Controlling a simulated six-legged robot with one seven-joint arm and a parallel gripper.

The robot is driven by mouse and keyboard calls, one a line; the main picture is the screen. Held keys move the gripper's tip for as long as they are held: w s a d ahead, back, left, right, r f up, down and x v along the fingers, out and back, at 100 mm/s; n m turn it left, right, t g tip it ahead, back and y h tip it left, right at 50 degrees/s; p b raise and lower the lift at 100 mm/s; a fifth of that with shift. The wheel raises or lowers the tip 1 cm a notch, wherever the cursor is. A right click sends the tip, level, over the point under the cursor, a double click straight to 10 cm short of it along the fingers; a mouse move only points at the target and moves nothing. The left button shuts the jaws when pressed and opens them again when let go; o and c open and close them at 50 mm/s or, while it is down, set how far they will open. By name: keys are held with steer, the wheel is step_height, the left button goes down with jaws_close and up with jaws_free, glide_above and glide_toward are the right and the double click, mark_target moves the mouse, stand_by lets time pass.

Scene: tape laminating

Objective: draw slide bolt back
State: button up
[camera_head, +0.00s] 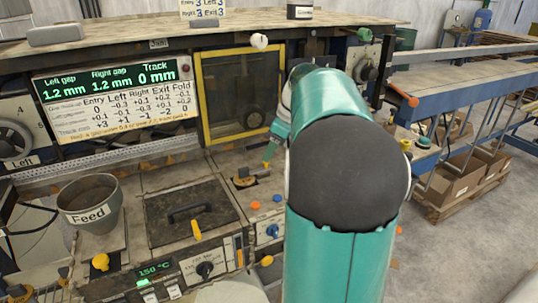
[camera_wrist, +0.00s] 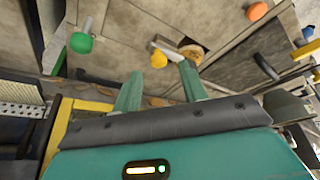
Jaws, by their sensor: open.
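My gripper (camera_wrist: 158,72) is open, with its two green fingers spread in the wrist view. A yellow knob (camera_wrist: 158,58) shows between and just beyond the fingertips, beside a round brass-coloured piece (camera_wrist: 190,52). The knob appears to belong to a small sliding fitting, perhaps the slide bolt; I cannot tell for sure. In the head view the brass-coloured piece (camera_head: 244,181) lies on the machine deck, with a small rod to its right. My gripper is over that spot, largely hidden behind my arm. Contact with the knob cannot be told.
A yellow-framed window (camera_head: 240,92) stands behind the deck. A green knob (camera_wrist: 80,42) shows left of my fingers in the wrist view.

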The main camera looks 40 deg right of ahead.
steer(key=shift+x, duration=1.45)
jaws_close()
steer(key=shift+s+d, duration=0.2)
steer(key=shift+d, duration=0.65)
jaws_free()
steer(key=v, duration=1.3)
steer(key=shift+r, duration=0.4)
